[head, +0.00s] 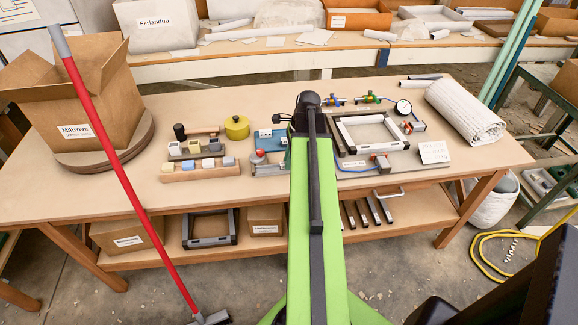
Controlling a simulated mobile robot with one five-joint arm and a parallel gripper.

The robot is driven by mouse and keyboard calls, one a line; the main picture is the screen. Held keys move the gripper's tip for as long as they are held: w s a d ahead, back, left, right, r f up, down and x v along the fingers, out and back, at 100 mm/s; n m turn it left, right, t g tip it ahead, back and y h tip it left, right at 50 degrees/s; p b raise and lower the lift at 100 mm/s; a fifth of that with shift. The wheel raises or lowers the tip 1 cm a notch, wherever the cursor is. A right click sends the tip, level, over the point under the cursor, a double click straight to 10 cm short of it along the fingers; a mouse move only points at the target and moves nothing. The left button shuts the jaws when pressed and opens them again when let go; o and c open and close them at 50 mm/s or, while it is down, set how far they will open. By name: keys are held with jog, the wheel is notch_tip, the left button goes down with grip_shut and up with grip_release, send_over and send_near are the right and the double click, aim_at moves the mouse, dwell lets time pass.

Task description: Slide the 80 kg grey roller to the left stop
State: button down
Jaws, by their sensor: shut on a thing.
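My green arm reaches forward over the middle of the bench, and its dark end (308,103) is over the bench just left of a pale rectangular frame with black corners (343,134). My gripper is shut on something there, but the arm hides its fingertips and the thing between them. I cannot clearly make out a grey roller or a left stop. A blue fixture with a red knob (260,155) sits left of my arm. A pressure gauge (403,107) and small coloured valves (367,98) stand at the back right of the pale frame.
An open cardboard box (115,90) stands at left. A red-handled broom (120,165) leans across the front. A yellow hose (490,250) lies on the floor.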

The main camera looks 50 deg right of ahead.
jog(key=shift+w+a, duration=0.5)
jog(key=shift+a, duration=0.1)
jog(key=shift+w+a, duration=0.8)
jog(key=shift+a, duration=0.05)
jog(key=shift+a, duration=0.1)
jog(key=shift+w+a, duration=0.75)
jog(key=shift+a, duration=0.1)
jog(key=shift+w+a, duration=0.1)
jog(key=shift+w+a, duration=0.65)
jog(key=shift+a, duration=0.1)
jog(key=c, duration=1.2)
grip_release()
